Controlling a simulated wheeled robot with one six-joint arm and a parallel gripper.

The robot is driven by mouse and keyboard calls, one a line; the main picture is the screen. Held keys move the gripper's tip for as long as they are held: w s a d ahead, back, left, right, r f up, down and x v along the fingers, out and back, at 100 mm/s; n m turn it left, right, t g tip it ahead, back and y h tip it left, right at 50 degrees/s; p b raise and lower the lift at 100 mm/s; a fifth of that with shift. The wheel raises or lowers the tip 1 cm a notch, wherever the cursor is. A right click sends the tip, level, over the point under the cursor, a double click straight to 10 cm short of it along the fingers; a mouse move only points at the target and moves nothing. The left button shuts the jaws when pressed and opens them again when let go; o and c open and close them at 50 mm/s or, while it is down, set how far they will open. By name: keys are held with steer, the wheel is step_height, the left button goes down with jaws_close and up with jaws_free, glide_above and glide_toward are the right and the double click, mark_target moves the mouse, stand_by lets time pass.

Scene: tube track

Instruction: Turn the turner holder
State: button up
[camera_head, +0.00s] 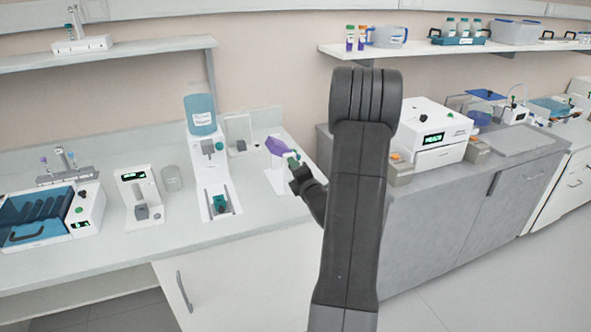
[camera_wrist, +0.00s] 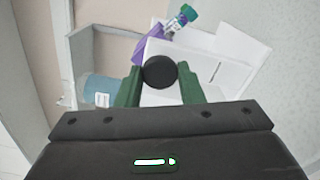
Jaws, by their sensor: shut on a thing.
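My gripper (camera_head: 291,160) is at a white stand with a purple part (camera_head: 275,146) on the left bench, which I take to be the turner holder. In the wrist view the purple part (camera_wrist: 143,50) lies just beyond the fingers. My gripper's green fingers (camera_wrist: 159,80) are shut on a round black knob (camera_wrist: 159,71), which seems to belong to the holder. A green-capped tube (camera_wrist: 187,14) shows at the top of the wrist view, near the white panel. My arm hides part of the stand in the head view.
A dispenser with a blue bottle (camera_head: 201,114) stands just left of the stand. A small white device (camera_head: 140,194) and a blue-lidded machine (camera_head: 45,215) are farther left. A white box with a display (camera_head: 432,130) stands right of my arm. Shelves (camera_head: 470,45) run above.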

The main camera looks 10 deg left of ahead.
steer(key=shift+m+p, duration=0.55)
steer(key=shift+m, duration=2.35)
steer(key=o, duration=1)
steer(key=shift+c, duration=0.2)
steer(key=b+v, duration=0.2)
steer(key=v, duration=1.2)
steer(key=shift+b, duration=0.4)
